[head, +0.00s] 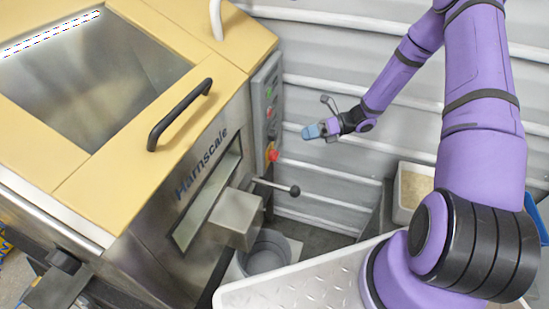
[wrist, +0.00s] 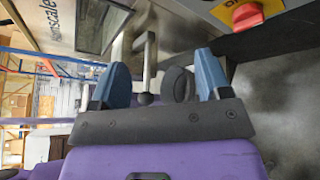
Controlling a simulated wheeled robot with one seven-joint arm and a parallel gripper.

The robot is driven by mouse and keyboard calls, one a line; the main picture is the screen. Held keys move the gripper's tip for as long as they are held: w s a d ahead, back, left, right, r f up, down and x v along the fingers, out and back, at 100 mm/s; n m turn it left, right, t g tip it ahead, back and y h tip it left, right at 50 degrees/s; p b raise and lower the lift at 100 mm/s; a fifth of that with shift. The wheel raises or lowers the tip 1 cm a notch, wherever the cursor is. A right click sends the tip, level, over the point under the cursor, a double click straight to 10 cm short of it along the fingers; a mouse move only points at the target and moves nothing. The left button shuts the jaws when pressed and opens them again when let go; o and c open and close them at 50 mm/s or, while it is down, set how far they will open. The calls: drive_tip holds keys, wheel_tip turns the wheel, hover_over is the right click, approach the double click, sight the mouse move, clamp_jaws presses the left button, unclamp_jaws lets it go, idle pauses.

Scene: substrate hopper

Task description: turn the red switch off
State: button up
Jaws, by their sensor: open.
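The red switch (head: 273,155) is a red knob on a yellow plate, low on the grey control panel on the machine's right side. In the wrist view the red switch (wrist: 247,15) is at the top right, beyond the right finger; its setting is hard to read. My gripper (head: 312,131) has blue fingertips and is right of the panel, slightly above the switch and apart from it. In the wrist view my gripper (wrist: 160,78) is open, with nothing between the fingers.
A lever with a black ball end (head: 294,190) juts out below the switch. A grey bucket (head: 268,255) stands under the steel spout (head: 235,218). A black handle (head: 180,113) is on the hopper lid. A pale bin (head: 411,190) stands at right by the corrugated wall.

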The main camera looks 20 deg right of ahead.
sight(276, 157)
wheel_tip(276, 157, down, 16)
drive_tip(key=w+m+t, duration=0.1)
drive_tip(key=m+t, duration=0.7)
drive_tip(key=m, duration=0.5)
drive_tip(key=shift+m, duration=0.3)
drive_tip(key=x, duration=1.1)
drive_tip(key=shift+w+d+f, duration=0.1)
drive_tip(key=shift+w+f, duration=0.05)
drive_tip(key=c, duration=0.9)
